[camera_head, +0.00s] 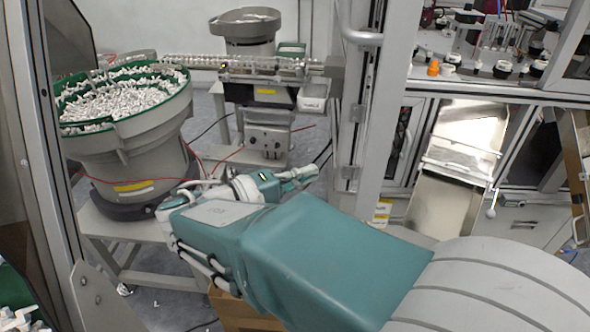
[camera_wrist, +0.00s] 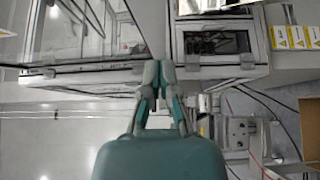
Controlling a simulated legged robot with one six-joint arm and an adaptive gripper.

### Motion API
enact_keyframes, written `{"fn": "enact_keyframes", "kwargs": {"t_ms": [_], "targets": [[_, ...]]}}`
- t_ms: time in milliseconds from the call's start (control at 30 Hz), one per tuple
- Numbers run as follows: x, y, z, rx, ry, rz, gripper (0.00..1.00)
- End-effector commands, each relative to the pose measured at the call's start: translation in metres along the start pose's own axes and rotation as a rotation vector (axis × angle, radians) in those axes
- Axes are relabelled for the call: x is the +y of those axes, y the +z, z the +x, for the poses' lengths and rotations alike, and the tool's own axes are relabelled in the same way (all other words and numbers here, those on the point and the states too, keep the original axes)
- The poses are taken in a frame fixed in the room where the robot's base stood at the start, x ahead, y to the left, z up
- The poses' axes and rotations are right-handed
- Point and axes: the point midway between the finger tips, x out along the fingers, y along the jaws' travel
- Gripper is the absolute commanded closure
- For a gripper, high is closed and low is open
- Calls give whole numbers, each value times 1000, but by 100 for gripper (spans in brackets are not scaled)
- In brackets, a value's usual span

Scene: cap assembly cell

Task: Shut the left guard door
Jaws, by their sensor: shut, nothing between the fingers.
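In the wrist view, a clear panel in a grey frame (camera_wrist: 90,76), which looks like the left guard door, fills the upper left. My gripper (camera_wrist: 158,74) is shut and empty, its tips close to the right end of that frame; I cannot tell whether they touch. In the head view, my gripper (camera_head: 305,173) is left of a pale upright profile (camera_head: 384,130) with hinges on its left side and a grey handle (camera_head: 360,38) near its top. How far the door stands open is unclear. My arm hides the lower middle.
A bowl feeder (camera_head: 130,135) full of white parts stands on a bench at left. A second feeder (camera_head: 248,35) and a linear track (camera_head: 270,68) are behind. The cell's work deck (camera_head: 480,78) is at right. A dark-edged metal frame (camera_head: 62,130) stands at far left.

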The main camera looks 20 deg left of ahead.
Motion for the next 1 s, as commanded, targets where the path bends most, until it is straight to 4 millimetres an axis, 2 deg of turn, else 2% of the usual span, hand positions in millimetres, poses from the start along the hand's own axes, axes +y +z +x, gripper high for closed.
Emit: {"fn": "enact_keyframes", "kwargs": {"t_ms": [200, 400, 567, 1000], "targets": [[-1, -2, 40, -3, 1, -2, 100], [0, 22, 60, 0, 0, 0, 100], [0, 28, 68, 0, -1, -1, 100], [-1, 28, 68, 8, 1, -2, 100]]}}
